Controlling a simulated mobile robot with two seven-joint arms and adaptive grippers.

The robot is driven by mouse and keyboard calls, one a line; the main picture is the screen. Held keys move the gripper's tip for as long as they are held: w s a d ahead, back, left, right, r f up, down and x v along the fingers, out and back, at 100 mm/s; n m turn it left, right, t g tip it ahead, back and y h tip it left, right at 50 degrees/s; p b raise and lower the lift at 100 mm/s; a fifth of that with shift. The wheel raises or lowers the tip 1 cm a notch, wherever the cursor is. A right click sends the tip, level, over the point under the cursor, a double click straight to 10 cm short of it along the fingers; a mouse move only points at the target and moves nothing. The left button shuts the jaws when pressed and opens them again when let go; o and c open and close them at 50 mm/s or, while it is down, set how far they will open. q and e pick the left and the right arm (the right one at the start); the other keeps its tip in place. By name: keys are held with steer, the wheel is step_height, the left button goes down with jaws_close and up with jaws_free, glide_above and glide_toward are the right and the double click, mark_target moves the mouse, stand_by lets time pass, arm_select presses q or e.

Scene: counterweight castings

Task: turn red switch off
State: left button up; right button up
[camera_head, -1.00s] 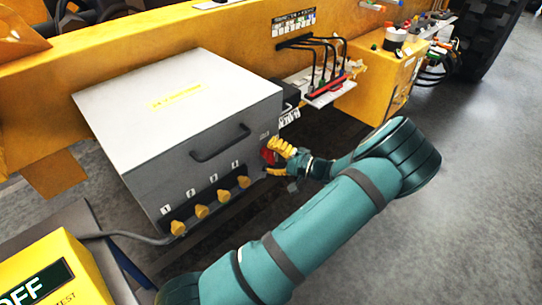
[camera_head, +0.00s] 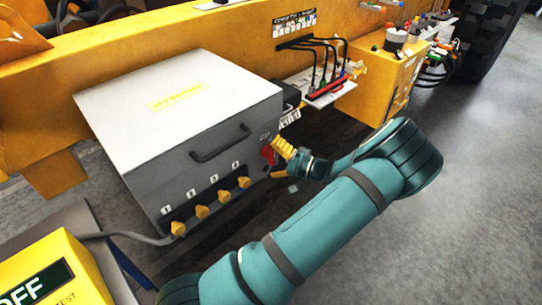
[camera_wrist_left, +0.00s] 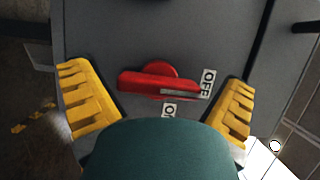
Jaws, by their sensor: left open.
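The red switch (camera_head: 268,154) is on the side of a grey box, at its right end. In the left wrist view the red switch (camera_wrist_left: 150,82) has a bar handle lying nearly level. The pale line on its right end points toward the OFF label (camera_wrist_left: 208,83). A second label (camera_wrist_left: 169,110) below the handle is partly hidden by my gripper. My left gripper (camera_head: 276,159) is open at the switch, with yellow fingers on either side of the handle and gaps to it in the left wrist view (camera_wrist_left: 157,76). My right gripper is not in view.
The grey box (camera_head: 180,95) has a handle (camera_head: 220,143) and several yellow knobs (camera_head: 202,212) on its front. A shelf with cables (camera_head: 325,90) sits right of it. A yellow unit reading OFF (camera_head: 50,270) stands at lower left. The floor at right is clear.

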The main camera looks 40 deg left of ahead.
arm_select(q)
steer(key=v, duration=1.2)
steer(key=shift+r, duration=0.1)
steer(key=s+d+f+m+h, duration=0.25)
steer(key=s+f+h, duration=0.4)
steer(key=f, duration=0.35)
steer(key=s+d+f+m+h, duration=0.1)
steer(key=s+d+f+h, duration=0.2)
steer(key=s+f+h, duration=0.45)
steer(key=s+d+n+t+h, duration=0.1)
steer(key=d+t+h, duration=0.6)
steer(key=d, duration=0.6)
steer(key=shift+s+d+f+n, duration=0.2)
steer(key=shift+f+n, duration=0.15)
steer(key=shift+f, duration=0.05)
